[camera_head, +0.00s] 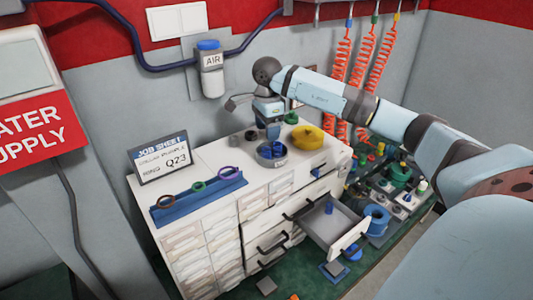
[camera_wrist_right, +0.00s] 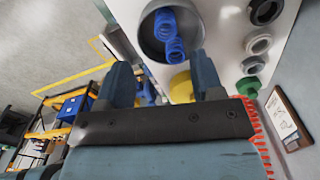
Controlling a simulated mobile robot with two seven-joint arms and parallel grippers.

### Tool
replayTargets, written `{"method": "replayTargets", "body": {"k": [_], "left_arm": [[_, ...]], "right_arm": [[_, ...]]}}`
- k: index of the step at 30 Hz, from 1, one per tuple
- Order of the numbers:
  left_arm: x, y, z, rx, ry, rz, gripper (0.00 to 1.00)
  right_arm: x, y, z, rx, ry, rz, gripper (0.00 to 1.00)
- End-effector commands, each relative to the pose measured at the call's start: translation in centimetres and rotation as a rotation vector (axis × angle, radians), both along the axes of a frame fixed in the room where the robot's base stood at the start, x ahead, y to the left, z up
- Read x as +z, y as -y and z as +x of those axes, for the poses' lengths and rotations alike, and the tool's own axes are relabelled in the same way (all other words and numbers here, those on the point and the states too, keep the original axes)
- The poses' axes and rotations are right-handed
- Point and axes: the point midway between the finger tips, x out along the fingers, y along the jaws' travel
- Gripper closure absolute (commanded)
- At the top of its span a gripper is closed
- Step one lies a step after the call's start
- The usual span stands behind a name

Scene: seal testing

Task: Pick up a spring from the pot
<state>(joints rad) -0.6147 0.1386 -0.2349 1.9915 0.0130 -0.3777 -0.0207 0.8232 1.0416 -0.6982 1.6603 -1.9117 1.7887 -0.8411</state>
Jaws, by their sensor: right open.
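A grey pot (camera_head: 264,160) stands on top of the white drawer cabinet (camera_head: 215,160). Blue springs (camera_wrist_right: 168,24) lie inside the pot (camera_wrist_right: 148,42) in the right wrist view. My right gripper (camera_head: 271,131) points down over the pot from behind in the head view. In the right wrist view its two fingers (camera_wrist_right: 162,72) are apart with nothing held between them, and the springs show beyond the tips. The exact gap between fingertips and springs cannot be told. My left gripper is not in view.
A blue rack (camera_head: 200,198) with rings and a job sheet sign (camera_head: 162,160) stand at left. An open drawer (camera_head: 318,226) sticks out in front. Orange coiled hoses (camera_head: 362,55) hang behind.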

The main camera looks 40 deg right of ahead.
Motion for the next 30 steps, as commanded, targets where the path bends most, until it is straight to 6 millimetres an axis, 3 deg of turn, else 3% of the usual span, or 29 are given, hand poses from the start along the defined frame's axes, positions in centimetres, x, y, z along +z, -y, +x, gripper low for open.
{"method": "replayTargets", "body": {"k": [8,18,30], "left_arm": [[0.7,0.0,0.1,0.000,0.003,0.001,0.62],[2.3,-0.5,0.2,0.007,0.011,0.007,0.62],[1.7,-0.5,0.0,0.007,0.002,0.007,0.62]], "right_arm": [[-1.7,0.0,0.2,0.001,0.000,0.002,0.39],[-6.2,0.1,0.7,0.002,-0.001,0.003,0.39],[-6.5,0.1,0.7,0.001,0.002,0.002,0.39]]}}
